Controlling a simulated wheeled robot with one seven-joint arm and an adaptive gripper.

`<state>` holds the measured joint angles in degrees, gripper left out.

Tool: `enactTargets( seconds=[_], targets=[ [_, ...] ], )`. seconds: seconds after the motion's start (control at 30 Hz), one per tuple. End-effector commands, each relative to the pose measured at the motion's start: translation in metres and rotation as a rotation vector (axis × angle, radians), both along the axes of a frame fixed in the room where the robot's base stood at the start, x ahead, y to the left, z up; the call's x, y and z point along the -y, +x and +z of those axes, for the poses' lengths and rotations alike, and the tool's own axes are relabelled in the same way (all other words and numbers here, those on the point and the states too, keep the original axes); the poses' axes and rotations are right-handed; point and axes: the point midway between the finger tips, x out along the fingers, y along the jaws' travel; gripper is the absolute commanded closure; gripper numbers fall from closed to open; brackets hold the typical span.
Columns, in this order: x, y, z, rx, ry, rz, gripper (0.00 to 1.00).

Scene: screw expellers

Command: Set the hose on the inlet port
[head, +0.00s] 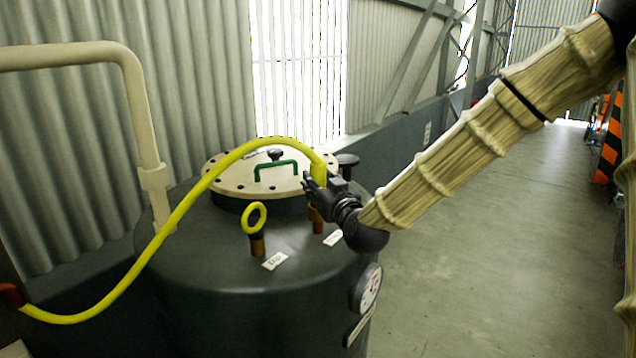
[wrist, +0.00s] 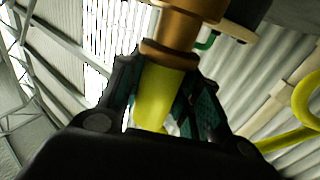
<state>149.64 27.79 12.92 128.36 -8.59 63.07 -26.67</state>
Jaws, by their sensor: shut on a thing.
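The yellow hose (head: 215,172) arches from the lower left over the dark tank to my gripper (head: 318,186). My gripper is shut on the hose's end (head: 319,172), which points down. A brass port (head: 317,223) with a reddish lower part stands under it, partly hidden by my gripper. In the wrist view the hose end (wrist: 158,97) sits between both fingers, in line with the brass port (wrist: 178,32) and against its collar. I cannot tell how far it is on.
White tags (head: 275,261) lie by the ports, too small to read surely. A round cream lid (head: 235,182) with a green handle (head: 276,166) is behind. A gauge (head: 368,288) is on the tank's side. A cream pipe (head: 140,110) rises at left. Floor at right is clear.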

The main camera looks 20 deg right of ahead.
Motion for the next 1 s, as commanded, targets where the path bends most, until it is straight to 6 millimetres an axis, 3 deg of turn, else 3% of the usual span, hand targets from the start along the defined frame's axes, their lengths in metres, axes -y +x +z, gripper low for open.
enactTargets(
  seconds=[0.03,1.0],
  targets=[
    [0.001,-0.005,-0.02,-0.036,-0.001,0.002,1.0],
    [-0.001,-0.007,-0.011,-0.02,-0.001,0.003,1.0]
  ],
)
